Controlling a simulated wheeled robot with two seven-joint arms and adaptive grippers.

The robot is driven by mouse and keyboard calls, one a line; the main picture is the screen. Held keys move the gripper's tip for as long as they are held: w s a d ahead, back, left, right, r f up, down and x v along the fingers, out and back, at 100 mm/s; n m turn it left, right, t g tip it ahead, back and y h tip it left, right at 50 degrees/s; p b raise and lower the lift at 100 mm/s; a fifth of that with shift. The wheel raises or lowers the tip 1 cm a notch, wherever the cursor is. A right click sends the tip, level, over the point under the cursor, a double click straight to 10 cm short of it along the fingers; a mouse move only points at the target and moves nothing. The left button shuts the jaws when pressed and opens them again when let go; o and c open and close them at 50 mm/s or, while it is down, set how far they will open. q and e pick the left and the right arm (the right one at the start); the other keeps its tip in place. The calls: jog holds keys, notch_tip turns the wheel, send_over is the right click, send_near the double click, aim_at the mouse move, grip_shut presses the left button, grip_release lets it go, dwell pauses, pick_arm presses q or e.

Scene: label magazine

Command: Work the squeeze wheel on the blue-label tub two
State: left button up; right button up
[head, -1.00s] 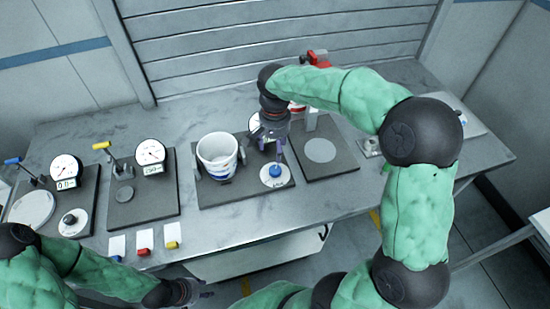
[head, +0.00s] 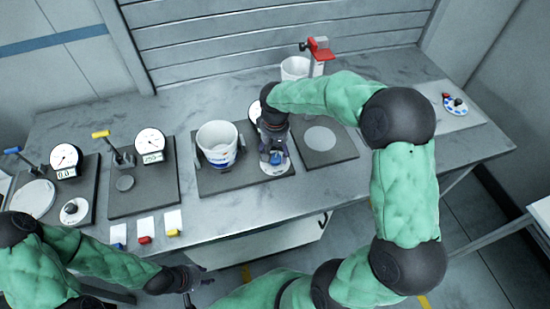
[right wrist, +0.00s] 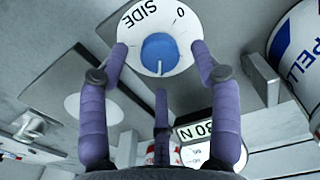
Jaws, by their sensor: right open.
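The tub with the blue label (head: 217,147) stands upright on a dark board left of my right arm. It also shows at the right edge of the right wrist view (right wrist: 300,50), its lettering cut off. The squeeze wheel is a blue knob (right wrist: 159,50) on a white dial (right wrist: 178,22) marked "SIDE" and "0". My right gripper (right wrist: 160,62) is open, with its purple fingers spread around the knob; contact cannot be told. In the head view my right gripper (head: 273,157) hides most of the knob. My left gripper (head: 192,279) hangs off the table's front edge, its jaws unclear.
A gauge reading in N (right wrist: 198,130) sits beside the dial. A grey board with a pale disc (head: 320,138) lies to the right. A red-topped stand (head: 318,48) and a white tub (head: 294,68) are behind. Two gauge stations and three small cards (head: 145,227) are left.

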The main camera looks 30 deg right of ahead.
aim_at(275, 158)
jog(key=shift+f, duration=1.5)
jog(key=c, duration=1.1)
jog(key=shift+c, duration=0.2)
jog(key=o, duration=1.1)
jog(key=shift+o, duration=0.2)
notch_tip(275, 158, up, 12)
